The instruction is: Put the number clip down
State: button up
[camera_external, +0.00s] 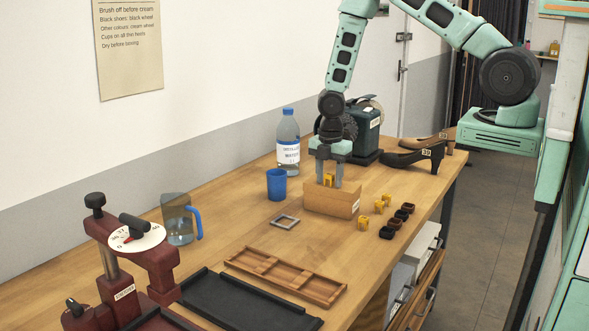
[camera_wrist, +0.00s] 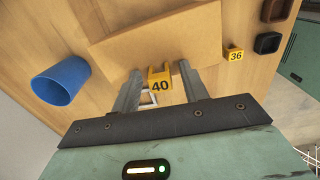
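A yellow number clip marked 40 (camera_wrist: 160,82) is between the fingers of my gripper (camera_wrist: 160,79) in the wrist view. A gap shows on each side of the clip, so the fingers look open around it. In the external view my gripper (camera_external: 329,175) points down at the long tan block-like box (camera_external: 331,201), and the clip (camera_external: 328,180) shows at its top edge. The box also shows in the wrist view (camera_wrist: 120,45). I cannot tell whether the clip rests on the box or behind its front face.
Yellow clips (camera_external: 363,222) and small dark cups (camera_external: 387,232) stand right of the box. A grey frame (camera_external: 285,221) and divided wooden tray (camera_external: 286,276) lie in front.

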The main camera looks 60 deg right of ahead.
aim_at(331, 174)
jog(key=shift+r, duration=0.1)
notch_tip(331, 174, up, 12)
jog(key=b, duration=0.3)
jog(key=s+a+r+m, duration=0.3)
jog(key=s+a+r, duration=0.45)
jog(key=a, duration=0.25)
jog(key=s+a+r+m, duration=0.2)
jog(key=s+a+m, duration=0.1)
jog(key=s, duration=0.6)
jog(key=s+a+r+m, duration=0.2)
jog(key=s+a+m, duration=0.1)
jog(key=s, duration=0.6)
jog(key=shift+s+a+m+y, duration=0.2)
jog(key=shift+s+m+y, duration=0.1)
jog(key=shift+m, duration=0.4)
jog(key=shift+o, duration=0.5)
notch_tip(331, 174, down, 8)
jog(key=b, duration=0.8)
jog(key=shift+r, duration=0.25)
